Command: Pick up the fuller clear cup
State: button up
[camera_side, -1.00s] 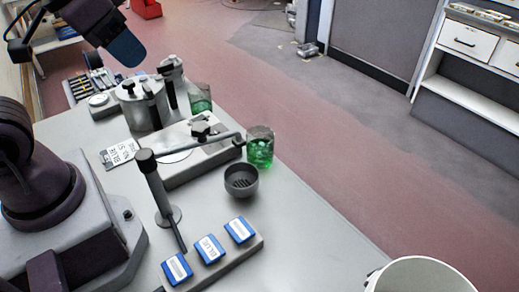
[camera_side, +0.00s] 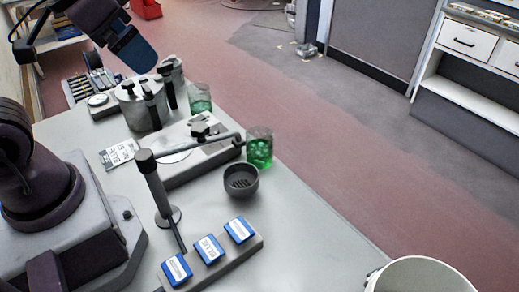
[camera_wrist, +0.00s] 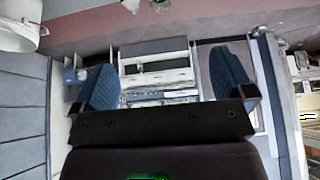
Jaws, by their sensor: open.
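Two clear cups with green contents stand on the bench in the side view. The nearer cup (camera_side: 260,148) is green through most of its height and looks fuller. The farther cup (camera_side: 200,97) shows green only in its lower part. My gripper (camera_side: 137,55) is at the upper left of the side view, raised above the bench's far end, left of and apart from both cups. In the wrist view my gripper (camera_wrist: 165,75) has its two blue textured fingers spread wide, with nothing between them. No cup is clearly visible there.
A dark round bowl (camera_side: 241,180) stands just in front of the nearer cup. A black post (camera_side: 158,188) with a long horizontal arm reaches close to that cup. Metal canisters (camera_side: 140,105) stand left of the farther cup. A rack of blue-labelled blocks (camera_side: 210,250) lies in front.

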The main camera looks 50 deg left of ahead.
jog(key=w+a+f+n+y, duration=0.1)
jog(key=w+f+n, duration=0.3)
jog(key=w, duration=0.4)
jog(key=n+t+h, duration=0.4)
jog(key=n+h, duration=0.1)
jog(key=n, duration=0.7)
send_over(271, 136)
jog(key=s, duration=0.4)
notch_tip(271, 136, down, 14)
jog(key=s+a+f+n+t+y, duration=0.15)
jog(key=s+f+n+t, duration=0.4)
jog(key=n, duration=1.15)
jog(key=shift+g+h, duration=0.25)
jog(key=shift+g, duration=0.6)
jog(key=w+f, duration=0.3)
jog(key=w, duration=0.1)
jog(key=w+d+f, duration=0.1)
jog(key=w+f, duration=0.1)
jog(key=shift+f, duration=0.3)
jog(key=shift+c, duration=0.2)
jog(key=c, duration=1)
